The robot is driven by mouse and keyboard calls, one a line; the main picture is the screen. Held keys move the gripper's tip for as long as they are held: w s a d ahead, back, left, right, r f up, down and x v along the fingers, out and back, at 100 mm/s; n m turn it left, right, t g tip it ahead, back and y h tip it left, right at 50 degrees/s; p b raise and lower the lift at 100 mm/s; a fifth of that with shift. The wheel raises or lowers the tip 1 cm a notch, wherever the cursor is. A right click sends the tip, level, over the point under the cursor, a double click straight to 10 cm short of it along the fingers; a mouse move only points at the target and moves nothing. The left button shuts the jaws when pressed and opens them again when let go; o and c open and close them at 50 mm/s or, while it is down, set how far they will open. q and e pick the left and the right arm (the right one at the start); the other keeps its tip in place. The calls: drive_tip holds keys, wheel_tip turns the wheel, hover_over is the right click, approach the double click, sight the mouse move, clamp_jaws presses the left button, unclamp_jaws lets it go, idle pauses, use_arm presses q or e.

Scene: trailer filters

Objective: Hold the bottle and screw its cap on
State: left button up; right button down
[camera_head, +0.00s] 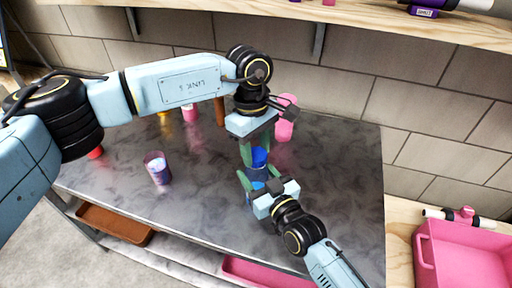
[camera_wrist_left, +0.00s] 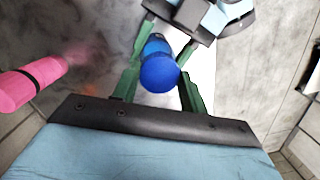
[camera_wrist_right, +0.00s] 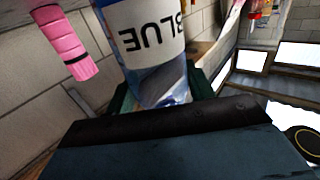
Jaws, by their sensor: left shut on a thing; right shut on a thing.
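A bottle with a white label reading BLUE (camera_wrist_right: 147,35) stands between the fingers of my right gripper (camera_wrist_right: 160,95). In the head view my right gripper (camera_head: 253,184) is shut on the lower part of the bottle. My left gripper (camera_head: 256,152) is above it, shut on the blue cap (camera_head: 260,156). The left wrist view shows the round blue top of the cap (camera_wrist_left: 160,74) between the green fingers. The cap is in line over the bottle; whether it is seated on the neck cannot be told. The fingers hide much of the bottle.
A pink bottle (camera_head: 285,129) stands behind the grippers on the grey table (camera_head: 200,215). A purple-white cup (camera_head: 157,168) stands at the left. A pink bin (camera_head: 460,255) is at the lower right. The table's front left is mostly clear.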

use_arm(q)
drive_tip(key=m, duration=0.5)
drive_tip(key=shift+d+m+y, duration=0.1)
drive_tip(key=shift+m+y, duration=0.2)
drive_tip(key=shift+m, duration=0.1)
drive_tip(key=m, duration=0.3)
drive_tip(key=shift+m, duration=0.3)
drive_tip(key=m+y, duration=0.1)
drive_tip(key=m, duration=0.4)
drive_tip(key=shift+m, duration=0.4)
drive_tip(key=m, duration=0.5)
drive_tip(key=shift+t, duration=0.3)
drive_tip(key=o, duration=1)
drive_tip(key=shift+c, duration=0.2)
drive_tip(key=shift+r, duration=2.25)
